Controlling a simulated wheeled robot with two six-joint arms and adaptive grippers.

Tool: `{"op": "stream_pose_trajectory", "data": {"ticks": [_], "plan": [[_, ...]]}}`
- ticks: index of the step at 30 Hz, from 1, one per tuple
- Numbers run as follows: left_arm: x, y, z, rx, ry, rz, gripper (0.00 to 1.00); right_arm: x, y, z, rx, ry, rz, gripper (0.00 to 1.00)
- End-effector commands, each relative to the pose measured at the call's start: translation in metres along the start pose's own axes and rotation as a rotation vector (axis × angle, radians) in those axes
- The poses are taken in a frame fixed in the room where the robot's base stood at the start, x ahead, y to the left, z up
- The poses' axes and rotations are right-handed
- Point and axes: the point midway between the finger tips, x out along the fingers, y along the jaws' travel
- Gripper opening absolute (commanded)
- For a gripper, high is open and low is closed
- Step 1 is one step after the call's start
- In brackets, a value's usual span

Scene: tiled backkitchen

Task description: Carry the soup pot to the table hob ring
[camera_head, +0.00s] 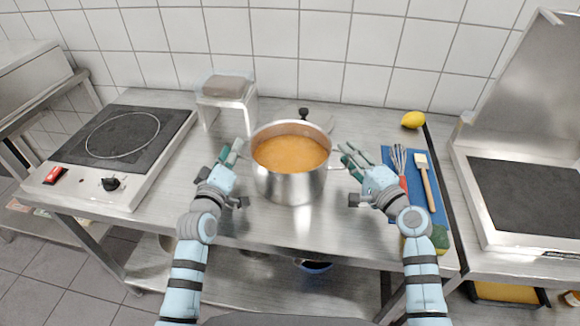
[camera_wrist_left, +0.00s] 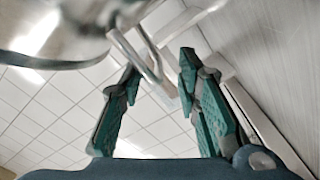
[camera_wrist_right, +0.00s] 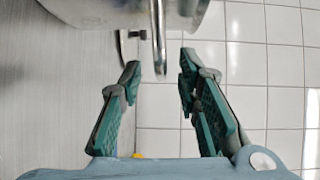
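The steel soup pot (camera_head: 290,187), filled with orange soup (camera_head: 290,153), stands upright on the steel table between my grippers. My left gripper (camera_head: 231,152) is open at the pot's left side. In the left wrist view the wire handle (camera_wrist_left: 135,48) shows at its fingertips, nearer one finger. My right gripper (camera_head: 347,154) is open at the pot's right side. In the right wrist view the other handle (camera_wrist_right: 158,40) lies in line with the gap between its fingers. The hob ring (camera_head: 122,135) is on a black plate at the left, with nothing on it.
A steel stand with a box (camera_head: 226,86) is behind left of the pot; a black-knobbed lid (camera_head: 304,114) is behind it. At right are a blue mat (camera_head: 438,203) with whisk and brush, a lemon (camera_head: 413,120) and a sponge (camera_head: 440,237). Bare table separates pot and hob.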

Motion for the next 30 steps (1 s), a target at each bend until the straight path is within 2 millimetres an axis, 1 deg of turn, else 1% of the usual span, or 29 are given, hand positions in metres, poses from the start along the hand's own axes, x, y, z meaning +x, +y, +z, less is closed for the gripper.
{"op": "stream_pose_trajectory", "data": {"ticks": [1, 4, 12, 13, 18, 19, 30], "plan": [[0.0049, 0.0004, -0.0002, -0.001, 0.0, 0.001, 0.3, 0.0049, -0.0002, 0.0004, 0.001, -0.001, 0.0, 0.3], [0.0107, 0.0005, -0.0002, 0.0, 0.0, 0.0, 0.3, 0.0105, 0.0, 0.0004, 0.0, -0.001, 0.001, 0.3], [0.0121, 0.0003, 0.0, 0.001, 0.0, 0.0, 0.3, 0.012, 0.0002, 0.0004, -0.001, 0.0, 0.001, 0.3], [0.012, 0.0003, 0.0, 0.001, 0.0, 0.0, 0.28, 0.0119, 0.0002, 0.0003, -0.001, 0.0, 0.001, 0.29], [0.0119, 0.0002, 0.0001, 0.001, 0.0, 0.0, 0.01, 0.0118, 0.0002, 0.0003, -0.001, 0.0, 0.001, 0.02], [0.0119, 0.0001, 0.0001, 0.001, 0.0, 0.0, 0.0, 0.0118, 0.0002, 0.0003, -0.001, 0.0, 0.001, 0.0], [0.0113, -0.0018, 0.0012, 0.002, -0.003, -0.004, 0.0, 0.0116, 0.0005, 0.0002, -0.001, 0.0, 0.001, 0.0]]}}
